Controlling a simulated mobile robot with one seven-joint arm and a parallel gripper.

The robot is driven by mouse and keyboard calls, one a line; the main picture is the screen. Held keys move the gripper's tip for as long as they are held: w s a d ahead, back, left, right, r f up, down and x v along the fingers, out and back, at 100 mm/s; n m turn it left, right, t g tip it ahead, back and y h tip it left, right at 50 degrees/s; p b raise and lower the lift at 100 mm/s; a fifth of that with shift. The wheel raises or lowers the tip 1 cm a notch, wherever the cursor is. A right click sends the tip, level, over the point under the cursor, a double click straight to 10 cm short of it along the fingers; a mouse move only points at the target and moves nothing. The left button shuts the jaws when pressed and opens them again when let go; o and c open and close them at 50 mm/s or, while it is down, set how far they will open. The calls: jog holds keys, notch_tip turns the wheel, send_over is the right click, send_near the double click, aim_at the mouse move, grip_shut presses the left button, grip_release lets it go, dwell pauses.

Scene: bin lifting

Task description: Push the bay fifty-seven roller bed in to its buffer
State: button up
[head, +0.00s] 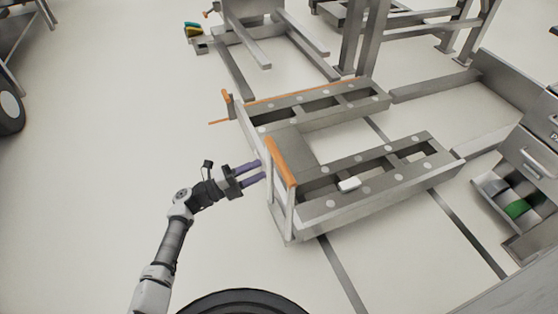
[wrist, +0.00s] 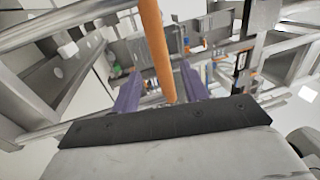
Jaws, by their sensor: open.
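The roller bed (head: 375,178) is a grey low metal frame with slots and round light spots along its top, in the middle of the head view. An orange handle bar (head: 281,162) stands on posts at its left end. My gripper (head: 256,172) is open, its two purple fingers pointing at the handle and very close to it. In the wrist view the orange bar (wrist: 156,50) runs down between the fingers of my gripper (wrist: 158,92); I cannot tell whether they touch it. No buffer label or bay number is readable.
A second slotted frame (head: 318,108) with an orange end lies just behind. A drawer cabinet (head: 535,160) with an open drawer (head: 512,200) stands at the right. A small white block (head: 349,184) lies on the roller bed. The floor at the left (head: 95,190) is clear.

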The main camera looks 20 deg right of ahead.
aim_at(279, 161)
jog(key=d, duration=0.2)
jog(key=d+r, duration=0.1)
jog(key=d, duration=0.4)
jog(key=shift+w+d+r, duration=0.1)
jog(key=shift+d+r, duration=0.15)
jog(key=shift+d, duration=0.05)
jog(key=shift+c, duration=0.4)
grip_shut()
